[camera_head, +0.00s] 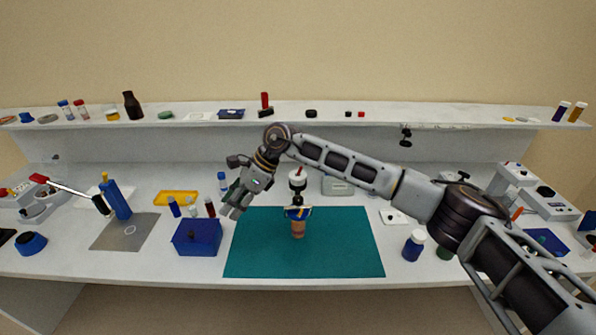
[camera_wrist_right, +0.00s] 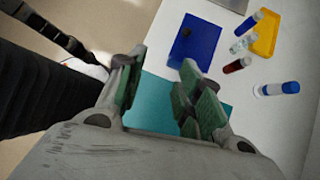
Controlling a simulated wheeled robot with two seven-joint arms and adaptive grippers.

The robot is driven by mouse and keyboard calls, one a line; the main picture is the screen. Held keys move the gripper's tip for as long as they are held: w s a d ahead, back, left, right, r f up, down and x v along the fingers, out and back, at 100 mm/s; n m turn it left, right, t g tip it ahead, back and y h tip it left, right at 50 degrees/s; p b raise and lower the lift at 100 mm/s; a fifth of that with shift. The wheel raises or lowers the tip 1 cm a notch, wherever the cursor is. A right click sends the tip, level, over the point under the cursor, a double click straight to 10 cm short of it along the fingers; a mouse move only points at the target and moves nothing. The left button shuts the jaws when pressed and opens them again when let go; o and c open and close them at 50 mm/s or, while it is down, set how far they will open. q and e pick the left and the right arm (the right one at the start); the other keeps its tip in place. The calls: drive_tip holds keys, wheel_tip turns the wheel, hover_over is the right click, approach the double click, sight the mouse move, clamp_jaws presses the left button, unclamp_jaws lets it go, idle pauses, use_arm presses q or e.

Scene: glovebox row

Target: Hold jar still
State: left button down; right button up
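A small amber jar (camera_head: 298,229) stands upright on the teal mat (camera_head: 350,255), with something blue and yellow at its top. My right gripper (camera_head: 233,211) is above the mat's left edge, to the left of the jar and apart from it. In the right wrist view, the two green-padded fingers of this gripper (camera_wrist_right: 163,78) are spread with nothing between them. The teal mat (camera_wrist_right: 157,95) shows behind them. The jar is not visible in that view. I do not see my left gripper.
A blue box (camera_head: 198,238) stands just left of the right gripper, with several small vials behind it and a yellow tray (camera_head: 176,197). A white, red-topped item (camera_head: 297,177) stands behind the jar. A blue white-capped bottle (camera_head: 413,247) is right of the mat.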

drive_tip(key=w+d+r+t+h, duration=0.1)
drive_tip(key=w+d+r+h, duration=0.1)
drive_tip(key=d, duration=0.6)
drive_tip(key=w+d+r+t+h, duration=0.1)
drive_tip(key=w+d+r+h, duration=0.1)
drive_tip(key=w+d+h, duration=0.3)
drive_tip(key=w+d, duration=0.2)
drive_tip(key=d, duration=0.2)
drive_tip(key=shift+w+h, duration=0.2)
drive_tip(key=shift+h, duration=0.1)
use_arm(q)
drive_tip(key=c, duration=2.2)
unclamp_jaws()
